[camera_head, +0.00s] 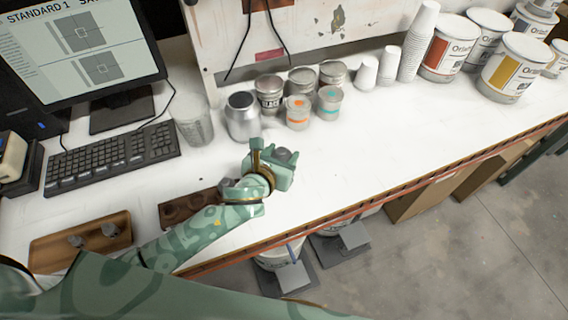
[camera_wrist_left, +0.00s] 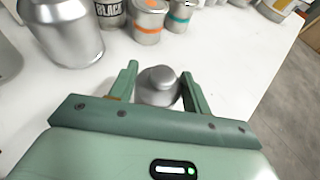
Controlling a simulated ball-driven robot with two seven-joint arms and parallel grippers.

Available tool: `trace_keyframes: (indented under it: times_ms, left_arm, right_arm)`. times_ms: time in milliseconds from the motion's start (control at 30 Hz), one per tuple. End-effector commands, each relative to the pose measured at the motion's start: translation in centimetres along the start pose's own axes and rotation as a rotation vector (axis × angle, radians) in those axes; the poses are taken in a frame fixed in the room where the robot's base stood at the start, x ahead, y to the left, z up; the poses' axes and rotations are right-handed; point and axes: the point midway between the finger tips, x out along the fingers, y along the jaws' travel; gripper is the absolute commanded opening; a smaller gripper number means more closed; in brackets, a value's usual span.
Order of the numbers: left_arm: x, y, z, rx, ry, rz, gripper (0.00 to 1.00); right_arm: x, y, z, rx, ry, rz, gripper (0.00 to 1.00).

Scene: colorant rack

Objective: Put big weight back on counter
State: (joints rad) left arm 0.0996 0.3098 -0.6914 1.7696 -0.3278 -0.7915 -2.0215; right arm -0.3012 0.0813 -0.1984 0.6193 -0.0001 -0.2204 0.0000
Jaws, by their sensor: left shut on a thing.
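The big weight (camera_wrist_left: 158,84) is a grey metal cylinder with a knob on top. It sits between the two fingers of my left gripper (camera_wrist_left: 158,92), which is shut on it, in the left wrist view. In the head view the left gripper (camera_head: 274,160) is over the white counter (camera_head: 370,150), in front of the cans, and the weight (camera_head: 284,154) shows only as a small dark top. I cannot tell whether the weight's base touches the counter. My right gripper is not in view.
A silver canister (camera_head: 242,118) and several small cans (camera_head: 298,112) stand behind the gripper. A wooden tray (camera_head: 62,255) with small weights and a dark wooden block (camera_head: 185,208) lie at the left. The counter to the right is clear up to its front edge.

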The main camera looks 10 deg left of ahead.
Motion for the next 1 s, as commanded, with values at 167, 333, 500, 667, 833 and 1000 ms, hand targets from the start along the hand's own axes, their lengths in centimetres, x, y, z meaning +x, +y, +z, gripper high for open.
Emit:
trace_keyframes:
  times_ms: [167, 333, 500, 667, 833, 1000]
  left_arm:
    - [1.0, -0.2, -0.2, -0.001, -0.007, -0.001, 0.0]
    - [2.1, -0.3, -1.9, -0.003, -0.003, -0.001, 0.0]
    - [2.7, -0.3, -3.4, -0.001, -0.005, -0.002, 0.0]
    - [2.7, -0.3, -3.2, -0.001, -0.007, -0.002, 0.0]
    - [2.8, -0.3, -3.5, -0.001, -0.006, -0.002, 0.0]
    - [2.7, -0.2, -3.7, 0.0, 0.0, 0.0, 0.7]
  right_arm:
    - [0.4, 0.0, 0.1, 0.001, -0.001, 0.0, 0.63]
    - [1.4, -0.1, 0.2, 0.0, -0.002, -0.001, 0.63]
    - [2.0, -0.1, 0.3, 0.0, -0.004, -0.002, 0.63]
    - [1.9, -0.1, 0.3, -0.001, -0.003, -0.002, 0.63]
    - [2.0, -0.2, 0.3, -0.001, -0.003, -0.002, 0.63]
    - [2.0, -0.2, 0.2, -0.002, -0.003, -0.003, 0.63]
